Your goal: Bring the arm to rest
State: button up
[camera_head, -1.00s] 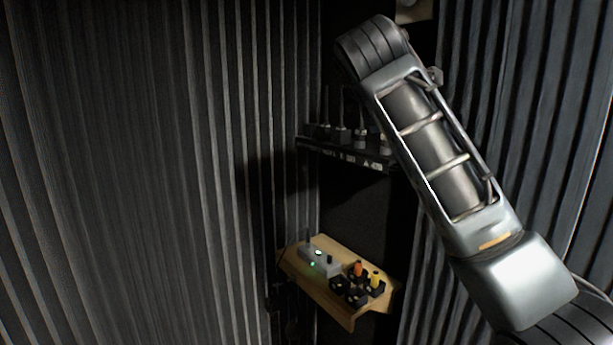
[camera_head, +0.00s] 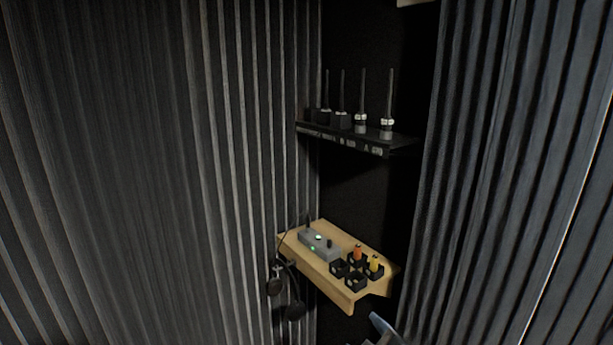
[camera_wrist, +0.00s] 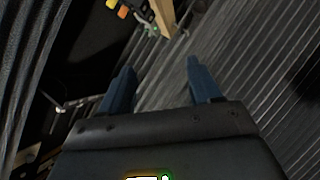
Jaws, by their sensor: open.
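My gripper (camera_wrist: 160,75) shows in the wrist view with its two blue fingers apart and nothing between them. Beyond the fingers is a grey corrugated surface. In the head view only a small blue-grey piece of my arm shows at the bottom edge, below the wooden shelf (camera_head: 340,296). The rest of my arm is out of the head view.
The wooden shelf holds a grey box (camera_head: 319,244) with green lights and several black cups, with an orange item (camera_head: 357,253) and a yellow item (camera_head: 375,263). Headphones (camera_head: 294,309) hang beside it. A black shelf (camera_head: 345,139) above holds several devices with antennas. Corrugated curtains (camera_head: 515,170) flank both sides.

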jog(key=s+d+f+m+h, duration=0.1)
jog(key=s+d+f+m, duration=0.2)
jog(key=s, duration=0.9)
jog(key=s+d+f+m, duration=0.2)
jog(key=s+f+m, duration=0.1)
jog(key=s, duration=0.8)
jog(key=s+d+r+m, duration=0.2)
jog(key=s+d+r, duration=0.1)
jog(key=s, duration=0.6)
jog(key=s+d+r+m+t+h, duration=0.1)
jog(key=s+d+r+m, duration=0.2)
jog(key=s+r, duration=0.3)
jog(key=s, duration=0.3)
jog(key=shift+s+d, duration=0.2)
jog(key=shift+s, duration=0.2)
